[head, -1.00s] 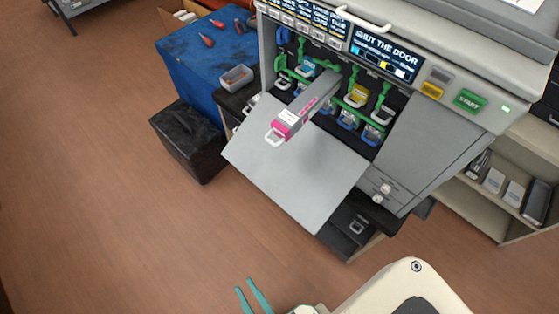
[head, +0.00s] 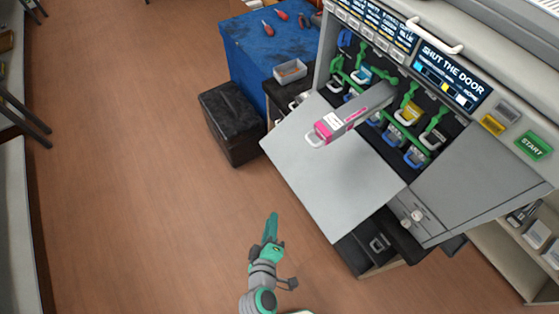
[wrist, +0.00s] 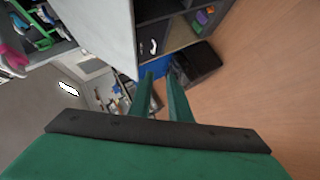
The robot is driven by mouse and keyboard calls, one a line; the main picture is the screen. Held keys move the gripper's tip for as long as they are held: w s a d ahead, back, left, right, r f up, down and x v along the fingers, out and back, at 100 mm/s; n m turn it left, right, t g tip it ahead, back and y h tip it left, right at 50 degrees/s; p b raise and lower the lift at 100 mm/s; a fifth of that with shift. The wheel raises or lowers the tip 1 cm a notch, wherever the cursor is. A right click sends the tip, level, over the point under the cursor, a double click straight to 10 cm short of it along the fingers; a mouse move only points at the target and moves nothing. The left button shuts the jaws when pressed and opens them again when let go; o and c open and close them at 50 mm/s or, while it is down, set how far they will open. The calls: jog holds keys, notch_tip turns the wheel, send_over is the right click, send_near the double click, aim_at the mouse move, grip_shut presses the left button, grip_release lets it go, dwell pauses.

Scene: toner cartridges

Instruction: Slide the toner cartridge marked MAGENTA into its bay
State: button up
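The magenta cartridge (head: 345,118) is a long grey box with a pink front and a white handle. It sticks far out of the printer's row of bays above the open door panel (head: 325,180); its rear end is among the green levers. How deep it sits is hidden. Its pink end also shows at the left edge of the wrist view (wrist: 12,55). My gripper (head: 272,218) is below the door panel in the head view, apart from the cartridge and empty. In the wrist view its two green fingers (wrist: 160,78) have a gap between them.
A screen (head: 450,75) reads "SHUT THE DOOR". Yellow, blue and white handled cartridges sit in other bays. A blue-covered table (head: 265,45) with tools, a small bin (head: 290,71) and a black box (head: 232,122) stand left of the printer. The floor at lower left is clear.

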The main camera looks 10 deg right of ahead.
jog(key=w+d+r+h, duration=0.3)
jog(key=w, duration=0.3)
jog(key=m+g+h, duration=0.5)
jog(key=g+h, duration=0.1)
jog(key=h, duration=0.5)
send_near(309, 141)
jog(key=shift+f+x, duration=0.1)
jog(key=shift+x, duration=2.4)
jog(key=shift+f+x, duration=0.15)
jog(key=shift+x, duration=2.3)
jog(key=shift+s+d, duration=0.1)
jog(key=shift+s, duration=0.05)
grip_shut()
jog(key=shift+f, duration=0.15)
